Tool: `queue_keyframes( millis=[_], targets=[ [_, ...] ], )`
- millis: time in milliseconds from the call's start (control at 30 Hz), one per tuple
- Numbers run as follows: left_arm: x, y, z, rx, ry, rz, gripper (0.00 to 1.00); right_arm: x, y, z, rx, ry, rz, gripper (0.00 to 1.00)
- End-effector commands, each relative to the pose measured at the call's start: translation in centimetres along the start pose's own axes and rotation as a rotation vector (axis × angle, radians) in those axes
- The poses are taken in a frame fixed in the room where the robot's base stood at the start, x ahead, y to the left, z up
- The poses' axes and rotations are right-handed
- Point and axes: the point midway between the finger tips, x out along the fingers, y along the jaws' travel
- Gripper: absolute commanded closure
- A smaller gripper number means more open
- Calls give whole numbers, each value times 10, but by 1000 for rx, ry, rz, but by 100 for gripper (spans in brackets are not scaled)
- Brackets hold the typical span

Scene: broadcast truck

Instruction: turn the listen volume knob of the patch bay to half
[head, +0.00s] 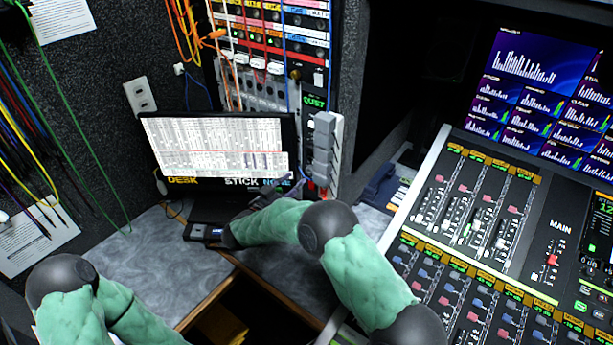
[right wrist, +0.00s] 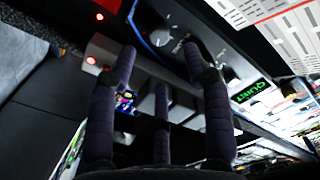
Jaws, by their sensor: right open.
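The patch bay (head: 262,60) stands at the back, with rows of coloured label strips and plugged cables. A small round knob (head: 295,74) sits at its right side, above a green QUIET sign; I cannot read its label or setting. In the right wrist view a round grey knob (right wrist: 155,30) shows beside a blue cable, beyond the fingertips. My right gripper (head: 284,186) is in front of the laptop's lower right, below the patch bay and mostly hidden by its arm. In its wrist view the dark fingers (right wrist: 155,75) are spread and empty, apart from the knob. My left gripper is out of view.
A laptop (head: 218,150) stands on the grey desk (head: 145,255) in front of the patch bay. A grey blocky unit (head: 325,150) stands right of it. A mixing console (head: 480,230) fills the right side. Loose cables hang at the left and across the patch bay.

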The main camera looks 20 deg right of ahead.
Motion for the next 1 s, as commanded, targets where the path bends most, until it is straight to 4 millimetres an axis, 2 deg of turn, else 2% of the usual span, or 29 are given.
queue_keyframes(
  millis=[33,200,400,567,833,1000],
  targets=[
    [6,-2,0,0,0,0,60,11,2,3,1,2,3,50],
    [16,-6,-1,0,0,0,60,40,2,3,0,2,2,50],
    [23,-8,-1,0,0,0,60,63,1,2,-1,0,0,50],
    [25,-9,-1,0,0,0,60,70,0,1,-1,1,-1,50],
    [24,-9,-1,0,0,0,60,71,0,0,-1,1,-1,50],
    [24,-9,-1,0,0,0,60,71,0,0,-1,1,-1,98]
  ],
)
